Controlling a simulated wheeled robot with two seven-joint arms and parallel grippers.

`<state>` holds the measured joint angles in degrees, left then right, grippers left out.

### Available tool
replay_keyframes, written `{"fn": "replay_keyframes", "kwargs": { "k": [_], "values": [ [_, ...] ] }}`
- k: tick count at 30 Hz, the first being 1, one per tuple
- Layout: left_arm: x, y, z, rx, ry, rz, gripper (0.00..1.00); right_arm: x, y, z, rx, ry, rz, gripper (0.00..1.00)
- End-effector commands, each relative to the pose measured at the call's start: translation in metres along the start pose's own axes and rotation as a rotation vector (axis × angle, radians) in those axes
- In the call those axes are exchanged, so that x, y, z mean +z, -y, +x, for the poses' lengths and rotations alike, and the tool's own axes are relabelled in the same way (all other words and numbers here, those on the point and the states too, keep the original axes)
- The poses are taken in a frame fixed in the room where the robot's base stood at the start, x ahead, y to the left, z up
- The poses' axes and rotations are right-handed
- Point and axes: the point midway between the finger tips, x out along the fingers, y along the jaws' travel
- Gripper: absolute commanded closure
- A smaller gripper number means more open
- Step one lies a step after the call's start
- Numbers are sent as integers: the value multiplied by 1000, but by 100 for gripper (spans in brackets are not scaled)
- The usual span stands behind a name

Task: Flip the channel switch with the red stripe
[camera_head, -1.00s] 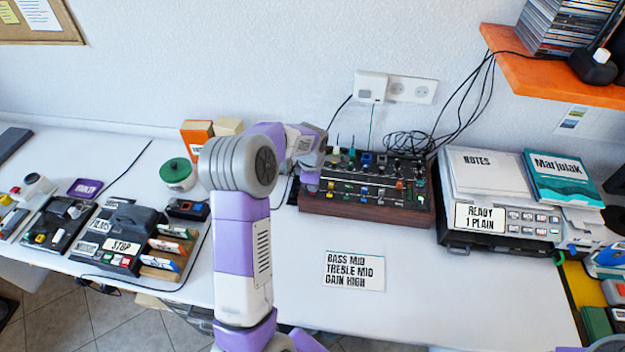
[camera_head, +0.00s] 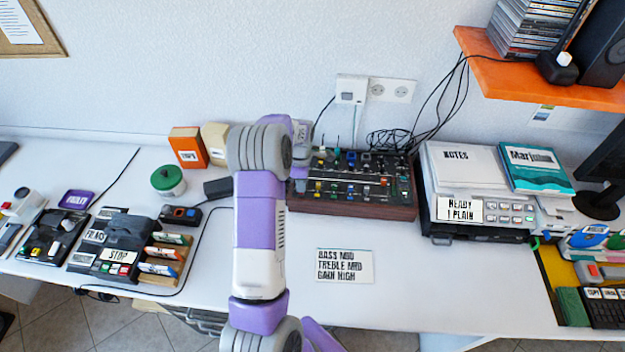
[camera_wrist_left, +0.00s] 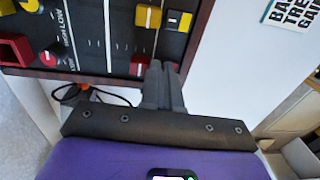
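The mixer (camera_head: 350,207) is a dark panel with a wooden front, carrying several small coloured switches and knobs. In the left wrist view its panel (camera_wrist_left: 75,20) shows two yellow caps (camera_wrist_left: 148,17), a red cap (camera_wrist_left: 140,66) and a red knob (camera_wrist_left: 52,54). I cannot make out which switch has a red stripe. My left gripper (camera_wrist_left: 162,72) has its dark fingers together, with nothing seen between them, beside the red cap at the panel's edge; I cannot tell whether they touch it. In the head view my left arm largely hides its gripper at the mixer's left end. My right gripper is out of view.
A note card (camera_head: 345,266) reading bass mid, treble mid, gain high lies in front of the mixer. A printer (camera_head: 478,221) with notes and a book stands to its right. Cables run behind the mixer.

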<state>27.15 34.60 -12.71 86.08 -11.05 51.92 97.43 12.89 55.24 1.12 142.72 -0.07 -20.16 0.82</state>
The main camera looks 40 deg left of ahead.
Motion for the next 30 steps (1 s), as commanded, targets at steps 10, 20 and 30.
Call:
{"fn": "replay_keyframes", "kwargs": {
  "k": [10,20,30],
  "values": [
    [4,11,10,-19,-1,4,100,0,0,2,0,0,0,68],
    [3,22,10,-26,-2,2,100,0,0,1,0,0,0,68],
    [2,22,2,-23,-3,1,100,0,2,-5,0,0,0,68]
  ]
}}
